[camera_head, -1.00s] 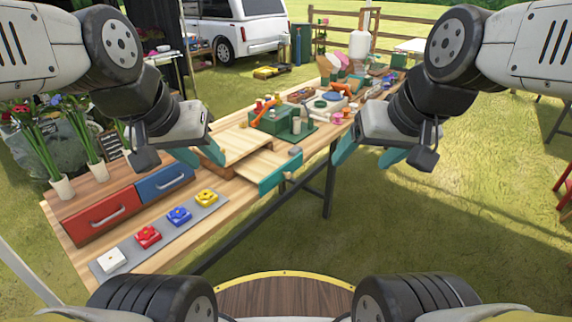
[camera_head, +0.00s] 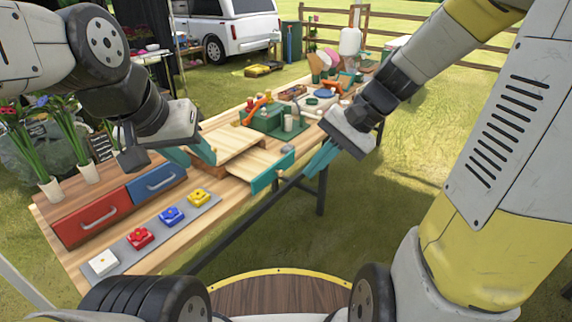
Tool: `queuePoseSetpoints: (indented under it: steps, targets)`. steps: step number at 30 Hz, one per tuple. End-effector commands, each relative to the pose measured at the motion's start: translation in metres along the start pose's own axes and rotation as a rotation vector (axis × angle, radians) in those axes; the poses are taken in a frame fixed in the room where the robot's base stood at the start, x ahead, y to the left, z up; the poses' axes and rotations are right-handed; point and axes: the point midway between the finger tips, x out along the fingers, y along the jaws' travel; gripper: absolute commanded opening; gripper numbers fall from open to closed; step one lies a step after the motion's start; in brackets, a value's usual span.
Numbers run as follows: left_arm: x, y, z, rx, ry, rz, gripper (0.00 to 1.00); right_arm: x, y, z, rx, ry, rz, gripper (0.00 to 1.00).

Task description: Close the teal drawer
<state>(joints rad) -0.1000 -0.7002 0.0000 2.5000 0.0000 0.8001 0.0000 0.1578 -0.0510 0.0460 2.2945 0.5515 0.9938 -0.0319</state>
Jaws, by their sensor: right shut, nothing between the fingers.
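The teal drawer (camera_head: 264,180) stands pulled out of its wooden cabinet (camera_head: 229,143) on the table; its pale wooden inside shows behind the teal front. A small grey handle or block (camera_head: 288,150) sits at the front's right end. My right gripper (camera_head: 315,168) is shut and empty, its teal fingers pointing down just right of the drawer front, with a small gap in the picture. My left gripper (camera_head: 192,158) is open and empty above the table, left of the cabinet, over the blue drawer's far end.
A red drawer (camera_head: 84,219) and a blue drawer (camera_head: 158,180) are shut at the left. A grey strip (camera_head: 130,247) with several coloured buttons lies in front. A green toolbox (camera_head: 265,120) and clutter stand farther back. Grass is open right of the table.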

Motion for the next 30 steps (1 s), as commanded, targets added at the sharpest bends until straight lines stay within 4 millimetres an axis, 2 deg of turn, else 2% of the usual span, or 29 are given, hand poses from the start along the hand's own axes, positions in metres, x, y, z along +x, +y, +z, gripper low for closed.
queuePoseSetpoints:
  steps: [1,8,14,17,21,24,30]
  targets:
    - [0.0,0.0,0.0,0.0,0.0,0.0,0.36,0.013,0.0,-0.012,0.078,-0.057,-0.042,0.0]
    - [0.0,0.0,0.0,0.0,0.0,0.0,0.36,0.058,-0.006,-0.069,0.422,-0.267,-0.289,0.0]
    - [0.0,0.0,0.0,0.0,0.0,0.0,0.36,0.097,0.006,-0.133,0.726,-0.403,-0.543,0.0]
    - [0.0,0.0,0.0,0.0,0.0,0.0,0.36,0.117,0.023,-0.167,0.879,-0.452,-0.682,0.0]
    - [0.0,0.0,0.0,0.0,0.0,0.0,0.36,0.146,0.054,-0.211,1.085,-0.495,-0.878,0.0]
    - [0.0,0.0,0.0,0.0,0.0,0.0,0.36,0.165,0.079,-0.236,1.206,-0.506,-0.999,0.0]
    - [0.0,0.0,0.0,0.0,0.0,0.0,0.36,0.186,0.112,-0.261,1.34,-0.503,-1.138,0.0]
